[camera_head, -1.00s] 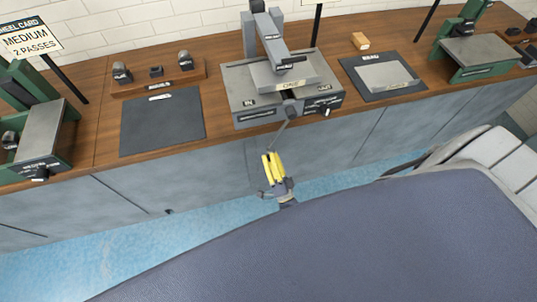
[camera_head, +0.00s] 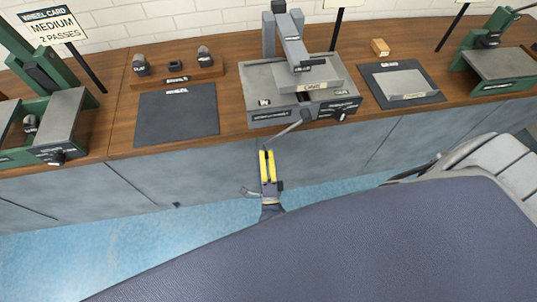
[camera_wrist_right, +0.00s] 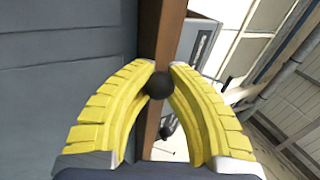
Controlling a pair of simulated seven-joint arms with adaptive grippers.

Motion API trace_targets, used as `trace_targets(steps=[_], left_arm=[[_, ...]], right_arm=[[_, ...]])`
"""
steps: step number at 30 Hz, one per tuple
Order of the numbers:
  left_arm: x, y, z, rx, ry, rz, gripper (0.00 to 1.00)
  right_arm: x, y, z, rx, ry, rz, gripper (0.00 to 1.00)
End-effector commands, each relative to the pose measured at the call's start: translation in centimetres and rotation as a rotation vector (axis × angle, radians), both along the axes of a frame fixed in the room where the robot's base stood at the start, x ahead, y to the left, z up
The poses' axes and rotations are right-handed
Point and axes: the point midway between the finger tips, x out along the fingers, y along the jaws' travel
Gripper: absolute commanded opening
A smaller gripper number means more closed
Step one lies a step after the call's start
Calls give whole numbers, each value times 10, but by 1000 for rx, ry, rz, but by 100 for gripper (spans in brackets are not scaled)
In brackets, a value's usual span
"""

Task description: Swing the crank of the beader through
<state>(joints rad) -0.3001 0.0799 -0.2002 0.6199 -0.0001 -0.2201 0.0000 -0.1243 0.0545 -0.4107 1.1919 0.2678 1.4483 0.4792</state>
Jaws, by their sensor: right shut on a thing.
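The beader (camera_head: 270,82) is a grey machine with an upright post and a sloping arm, on the wooden bench in the head view. A pale panel lies on its bed with a small label at the front edge. Its crank (camera_head: 289,131) runs from the machine's front down to the left. My right gripper (camera_head: 267,168), with yellow fingers, is at the crank's lower end, in front of the bench. In the right wrist view its fingers close around a dark round knob (camera_wrist_right: 159,85). My left gripper is not in view.
A dark mat (camera_head: 178,113) lies left of the beader, with a wooden rack (camera_head: 196,73) behind it. Another mat with a pale sheet (camera_head: 405,84) lies right. Green machines (camera_head: 62,115) stand at either side. The grey cabinet front (camera_head: 215,165) is behind my gripper.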

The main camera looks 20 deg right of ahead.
Motion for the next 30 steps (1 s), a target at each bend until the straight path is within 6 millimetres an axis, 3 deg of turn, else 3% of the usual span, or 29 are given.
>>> trace_targets(steps=[20,21,30], left_arm=[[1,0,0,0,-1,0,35],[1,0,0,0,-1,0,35],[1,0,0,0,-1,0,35]], right_arm=[[0,4,6,29,-13,1,0],[0,4,6,29,-13,1,16],[1,3,5,27,-9,0,51]])
